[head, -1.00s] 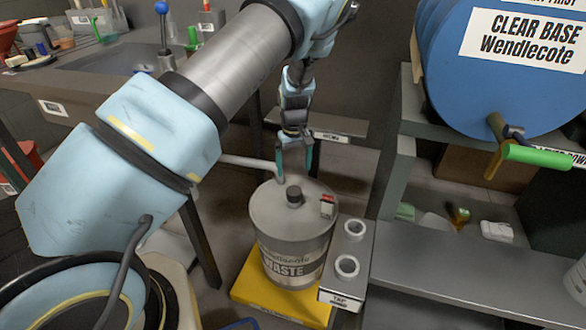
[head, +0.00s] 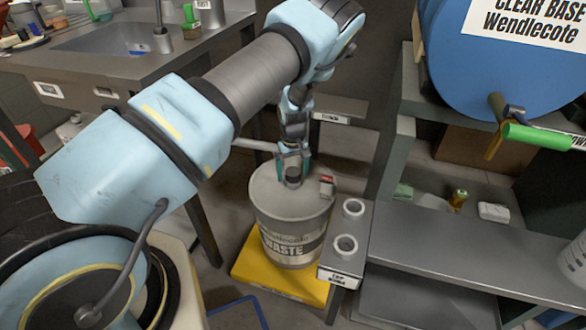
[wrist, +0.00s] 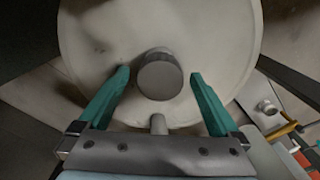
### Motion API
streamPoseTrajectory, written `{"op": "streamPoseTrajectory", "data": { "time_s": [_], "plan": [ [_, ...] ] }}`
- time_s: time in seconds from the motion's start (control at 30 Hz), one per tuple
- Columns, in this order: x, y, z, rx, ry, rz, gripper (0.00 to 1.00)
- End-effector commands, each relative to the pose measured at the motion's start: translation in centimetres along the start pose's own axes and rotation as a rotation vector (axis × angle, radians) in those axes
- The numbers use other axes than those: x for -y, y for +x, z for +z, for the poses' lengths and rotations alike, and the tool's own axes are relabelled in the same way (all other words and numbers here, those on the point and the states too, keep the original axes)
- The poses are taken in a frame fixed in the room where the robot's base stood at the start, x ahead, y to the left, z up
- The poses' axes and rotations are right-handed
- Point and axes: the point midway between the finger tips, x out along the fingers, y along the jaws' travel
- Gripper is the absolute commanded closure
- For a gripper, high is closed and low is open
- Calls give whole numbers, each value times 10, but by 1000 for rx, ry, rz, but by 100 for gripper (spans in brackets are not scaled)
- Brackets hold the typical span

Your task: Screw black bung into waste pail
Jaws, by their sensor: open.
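The black bung (head: 293,176) stands upright on the lid of the grey waste pail (head: 290,228), near the lid's middle; I cannot tell whether it is threaded in. In the wrist view its round top (wrist: 160,76) faces the camera, above the pale pail lid (wrist: 215,45). My gripper (head: 293,168) is just above the lid at the bung. In the wrist view the teal fingers of my gripper (wrist: 160,85) are open, one on each side of the bung, with a gap on both sides.
A small red-and-white item (head: 326,186) sits on the lid's right side. The pail stands on a yellow base (head: 255,275). A grey tap stand (head: 345,262) with two round holders is close at right. A blue drum (head: 500,75) lies on the right rack.

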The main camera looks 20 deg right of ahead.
Motion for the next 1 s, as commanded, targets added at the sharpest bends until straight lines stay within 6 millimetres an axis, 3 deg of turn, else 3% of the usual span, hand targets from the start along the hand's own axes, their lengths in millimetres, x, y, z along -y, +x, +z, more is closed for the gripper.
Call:
{"op": "streamPoseTrajectory", "data": {
  "time_s": [0.1,0.9,0.93,1.0],
  "plan": [
    [0,0,0,0,0,0,3],
    [0,0,0,0,0,0,92],
    [0,0,0,0,0,0,41],
    [0,0,0,0,0,0,49]
  ]
}}
